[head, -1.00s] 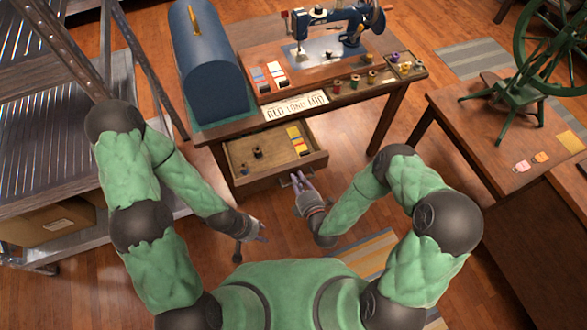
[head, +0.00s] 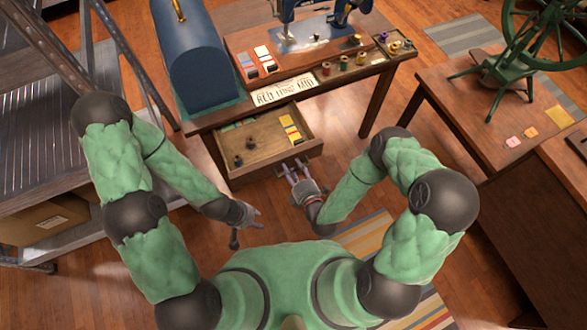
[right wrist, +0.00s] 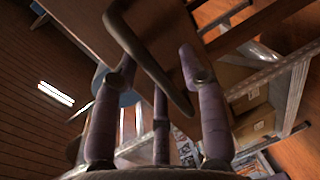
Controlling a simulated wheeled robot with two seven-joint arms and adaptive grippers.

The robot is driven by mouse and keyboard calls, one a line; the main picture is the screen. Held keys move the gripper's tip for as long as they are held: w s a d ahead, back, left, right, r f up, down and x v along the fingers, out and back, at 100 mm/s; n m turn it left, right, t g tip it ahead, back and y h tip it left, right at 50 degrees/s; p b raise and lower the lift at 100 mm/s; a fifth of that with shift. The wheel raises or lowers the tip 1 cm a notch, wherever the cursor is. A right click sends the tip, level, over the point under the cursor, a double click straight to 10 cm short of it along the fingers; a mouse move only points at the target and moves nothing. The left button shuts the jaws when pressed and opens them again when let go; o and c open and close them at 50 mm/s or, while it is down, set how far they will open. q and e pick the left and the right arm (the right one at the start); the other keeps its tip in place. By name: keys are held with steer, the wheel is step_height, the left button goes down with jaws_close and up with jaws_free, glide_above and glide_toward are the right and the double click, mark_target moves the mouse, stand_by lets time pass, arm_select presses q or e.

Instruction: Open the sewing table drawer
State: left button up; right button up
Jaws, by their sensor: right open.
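The sewing table (head: 345,84) stands ahead of me, and its drawer (head: 273,165) is pulled well out, showing dark spools and coloured thread cards inside. The drawer handle (head: 296,164) is on its front face. My right gripper (head: 293,173) is open right at the handle. In the right wrist view the dark curved handle (right wrist: 150,58) crosses among the spread fingers of the right gripper (right wrist: 158,95), not clamped by them. My left gripper (head: 256,212) hangs low to the left, apart from the drawer; its finger gap is too small to judge.
A blue sewing machine (head: 328,12), a blue domed case (head: 195,60) and thread spools stand on the tabletop. A metal shelf (head: 80,205) is at the left. A wooden table (head: 450,110) with a green spinning wheel is at the right. Striped rugs lie on the floor.

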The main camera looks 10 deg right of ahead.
steer(key=v, duration=0.7)
steer(key=shift+s, duration=0.25)
steer(key=shift+d, duration=0.1)
stand_by(0.4)
step_height(320, 180, down, 7)
steer(key=d+m+g, duration=0.2)
steer(key=m+g, duration=0.6)
steer(key=m, duration=0.3)
steer(key=s+r+m+g, duration=0.1)
steer(key=s+m+g, duration=0.5)
steer(key=m, duration=0.7)
steer(key=shift+s+d+r+g+h, duration=0.15)
steer(key=shift+s+r+g+h, duration=0.2)
steer(key=shift+s, duration=0.8)
